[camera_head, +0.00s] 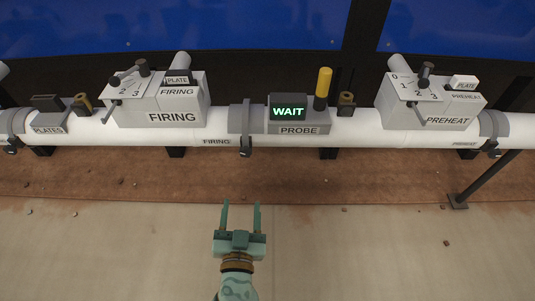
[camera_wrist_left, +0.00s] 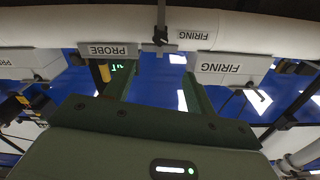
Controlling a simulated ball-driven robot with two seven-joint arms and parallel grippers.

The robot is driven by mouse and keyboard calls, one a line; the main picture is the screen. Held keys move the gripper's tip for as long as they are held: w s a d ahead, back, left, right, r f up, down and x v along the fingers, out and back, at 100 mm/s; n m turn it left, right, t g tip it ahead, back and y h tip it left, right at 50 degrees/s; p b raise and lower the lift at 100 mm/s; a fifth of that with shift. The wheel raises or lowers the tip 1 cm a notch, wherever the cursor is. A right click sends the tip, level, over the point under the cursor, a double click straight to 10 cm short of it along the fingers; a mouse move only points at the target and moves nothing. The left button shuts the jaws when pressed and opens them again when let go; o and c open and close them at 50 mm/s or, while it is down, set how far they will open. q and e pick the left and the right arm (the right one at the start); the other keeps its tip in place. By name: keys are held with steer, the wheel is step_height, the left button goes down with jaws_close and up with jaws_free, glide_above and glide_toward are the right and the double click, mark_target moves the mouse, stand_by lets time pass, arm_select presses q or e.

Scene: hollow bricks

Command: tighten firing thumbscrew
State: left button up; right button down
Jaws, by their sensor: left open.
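The firing box (camera_head: 172,103) is a grey housing on the white pipe at the left in the head view. Its sloped dial face (camera_head: 128,88) shows 2 and 3, with a dark knob (camera_head: 143,67) standing at its back edge and a smaller dark knob (camera_head: 114,81) at its left. I cannot tell which knob is the thumbscrew. My left gripper (camera_head: 240,205) is open and empty, below and in front of the pipe, apart from the box. The left wrist view shows its fingers (camera_wrist_left: 158,78) spread, with the firing box (camera_wrist_left: 230,66) upside down at right. My right gripper is not in view.
The probe unit (camera_head: 299,129) has a lit WAIT display (camera_head: 288,113) and a yellow-topped post (camera_head: 323,83). The preheat box (camera_head: 425,107) stands right. A clamp (camera_head: 245,118) grips the pipe (camera_head: 370,129) between firing and probe. The floor (camera_head: 120,245) holds only small pebbles.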

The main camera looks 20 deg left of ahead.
mark_target(245, 154)
arm_select(q)
steer(key=b+x, duration=0.2)
steer(key=x, duration=1.3)
steer(key=shift+a+f, duration=0.1)
steer(key=shift+w+a, duration=0.1)
steer(key=shift+w, duration=0.45)
steer(key=c, duration=1)
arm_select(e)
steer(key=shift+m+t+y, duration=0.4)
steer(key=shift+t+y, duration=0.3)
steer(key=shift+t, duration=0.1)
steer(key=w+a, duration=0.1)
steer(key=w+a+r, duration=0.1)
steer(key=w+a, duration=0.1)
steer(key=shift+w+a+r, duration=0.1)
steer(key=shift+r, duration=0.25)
